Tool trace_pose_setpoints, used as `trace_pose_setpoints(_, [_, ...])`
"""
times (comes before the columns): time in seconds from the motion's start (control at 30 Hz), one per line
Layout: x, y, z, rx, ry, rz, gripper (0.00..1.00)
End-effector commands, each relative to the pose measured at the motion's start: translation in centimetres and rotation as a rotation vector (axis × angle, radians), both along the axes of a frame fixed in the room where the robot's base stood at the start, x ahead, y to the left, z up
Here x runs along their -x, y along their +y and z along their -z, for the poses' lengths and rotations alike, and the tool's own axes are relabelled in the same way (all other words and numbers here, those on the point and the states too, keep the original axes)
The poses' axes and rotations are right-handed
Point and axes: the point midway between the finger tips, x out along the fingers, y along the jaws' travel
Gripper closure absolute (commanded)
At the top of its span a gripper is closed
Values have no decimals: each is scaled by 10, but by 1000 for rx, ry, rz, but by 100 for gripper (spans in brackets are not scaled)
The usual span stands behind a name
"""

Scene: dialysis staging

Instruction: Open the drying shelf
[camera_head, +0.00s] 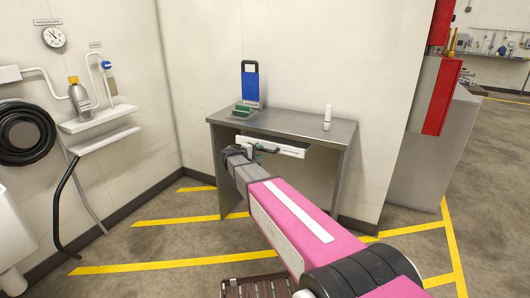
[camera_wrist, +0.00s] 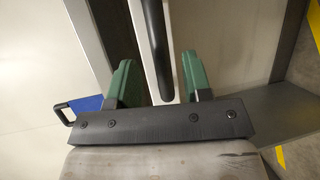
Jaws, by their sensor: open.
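A white drawer-like shelf front (camera_head: 284,149) sits under the top of a grey metal table (camera_head: 295,126). It looks closed or nearly closed; I cannot tell exactly. In the wrist view a black bar handle (camera_wrist: 157,45) runs along the white front (camera_wrist: 140,40). My gripper (camera_wrist: 160,88) has two green fingers, open, one on each side of the handle's line. The handle's near end lies between the fingers, and I see no clear contact. In the head view my gripper (camera_head: 250,150) is at the left part of the shelf front and hides some of it.
On the table stand a blue board with a handle (camera_head: 250,84), a green tray (camera_head: 243,111) and a white bottle (camera_head: 327,118). Wall shelves (camera_head: 97,118) and a black hose reel (camera_head: 22,133) are at left. A red and grey cabinet (camera_head: 443,110) stands at right.

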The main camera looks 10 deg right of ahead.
Motion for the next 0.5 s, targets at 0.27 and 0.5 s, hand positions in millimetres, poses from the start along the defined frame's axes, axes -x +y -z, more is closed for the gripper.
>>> trace_pose_setpoints(0.27, [-19, -30, 7, 1, 1, 1, 55])
trace_pose_setpoints(0.5, [-22, -37, 8, 1, 1, 0, 55])
